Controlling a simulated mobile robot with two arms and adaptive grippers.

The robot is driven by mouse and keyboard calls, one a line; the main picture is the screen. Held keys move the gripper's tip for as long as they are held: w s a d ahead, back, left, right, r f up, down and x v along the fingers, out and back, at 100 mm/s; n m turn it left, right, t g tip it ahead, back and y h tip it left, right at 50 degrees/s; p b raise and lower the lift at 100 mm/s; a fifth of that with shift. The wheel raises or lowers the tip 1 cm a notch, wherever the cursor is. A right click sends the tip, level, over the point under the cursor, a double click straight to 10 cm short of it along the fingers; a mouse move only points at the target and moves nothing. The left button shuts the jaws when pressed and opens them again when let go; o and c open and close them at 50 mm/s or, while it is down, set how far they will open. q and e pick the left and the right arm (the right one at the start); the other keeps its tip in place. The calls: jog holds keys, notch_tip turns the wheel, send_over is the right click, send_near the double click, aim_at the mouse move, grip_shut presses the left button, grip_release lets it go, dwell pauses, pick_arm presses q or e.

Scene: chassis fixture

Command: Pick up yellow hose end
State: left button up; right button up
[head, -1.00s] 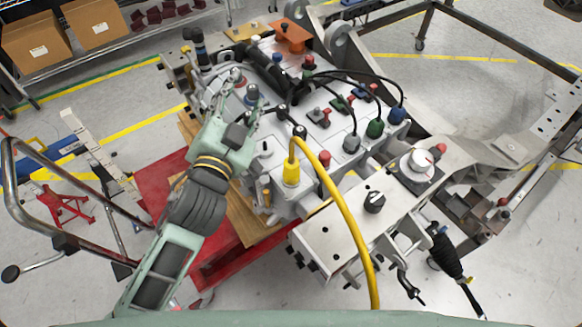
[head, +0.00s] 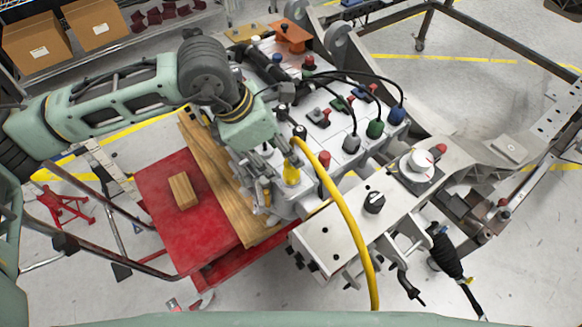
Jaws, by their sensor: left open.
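The yellow hose end (head: 291,174) is a yellow connector standing upright on the light grey fixture (head: 325,143), left of centre in the head view. The yellow hose (head: 350,220) arches from a dark fitting just above it and runs down to the bottom edge. My left gripper (head: 274,157) comes in from the upper left. It is open, with its fingers just left of and partly over the top of the hose end. I cannot tell whether they touch it. Nothing shows held. My right gripper is not in view.
Black cables with blue, green and grey connectors (head: 375,128) stand right of the hose end. A black knob (head: 374,202) sits on the metal plate below right. A red cart (head: 180,222) carrying a wood block (head: 183,190) is at the left.

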aim_at(285, 162)
pick_arm(q)
jog(key=p+x, duration=0.3)
jog(key=x, duration=0.4)
jog(key=shift+w+f, duration=0.1)
jog(key=shift+f, duration=0.2)
jog(key=shift+c, duration=0.5)
grip_shut()
